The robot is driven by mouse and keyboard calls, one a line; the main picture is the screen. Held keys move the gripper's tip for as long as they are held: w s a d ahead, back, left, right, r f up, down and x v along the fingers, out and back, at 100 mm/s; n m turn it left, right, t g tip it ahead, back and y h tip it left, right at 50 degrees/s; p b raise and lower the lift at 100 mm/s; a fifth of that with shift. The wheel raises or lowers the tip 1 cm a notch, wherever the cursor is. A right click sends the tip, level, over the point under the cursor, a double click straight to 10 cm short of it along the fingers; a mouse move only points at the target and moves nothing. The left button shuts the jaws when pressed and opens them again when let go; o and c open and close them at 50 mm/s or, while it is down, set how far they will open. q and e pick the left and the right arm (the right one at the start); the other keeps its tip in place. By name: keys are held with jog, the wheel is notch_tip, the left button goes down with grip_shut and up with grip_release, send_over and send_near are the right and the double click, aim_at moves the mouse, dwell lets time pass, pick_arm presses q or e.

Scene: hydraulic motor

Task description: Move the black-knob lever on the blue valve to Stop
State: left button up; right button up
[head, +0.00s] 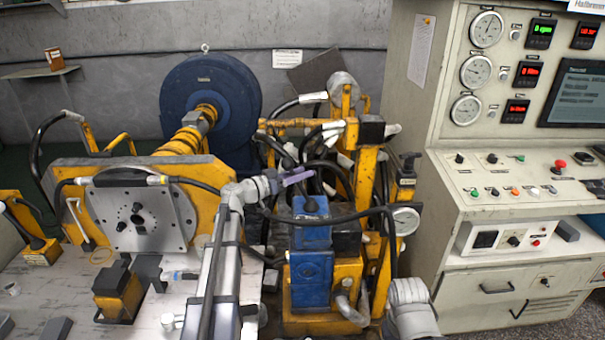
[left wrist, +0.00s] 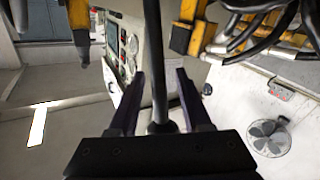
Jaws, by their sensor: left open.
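The blue valve (head: 311,280) stands on the yellow frame in the middle of the head view, with a dark blue block (head: 311,205) on top. My left gripper (head: 297,177) is above and slightly left of that block, its purple fingers pointing right. In the left wrist view its two fingers (left wrist: 160,75) are apart. A thin black rod (left wrist: 153,45) runs down between them and thickens near the palm; it looks like the lever, with clear gaps to both fingers. I cannot make out the knob or the lever's setting in the head view. My right gripper is out of view.
Black hoses and yellow pipes (head: 295,123) crowd behind the valve. A pressure gauge (head: 405,220) and another black-topped handle (head: 408,162) stand to its right. The control cabinet (head: 510,220) fills the right side.

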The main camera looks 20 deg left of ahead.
pick_arm(q)
jog(key=shift+w+d, duration=0.25)
jog(key=shift+w, duration=0.15)
grip_shut()
dwell(1.3)
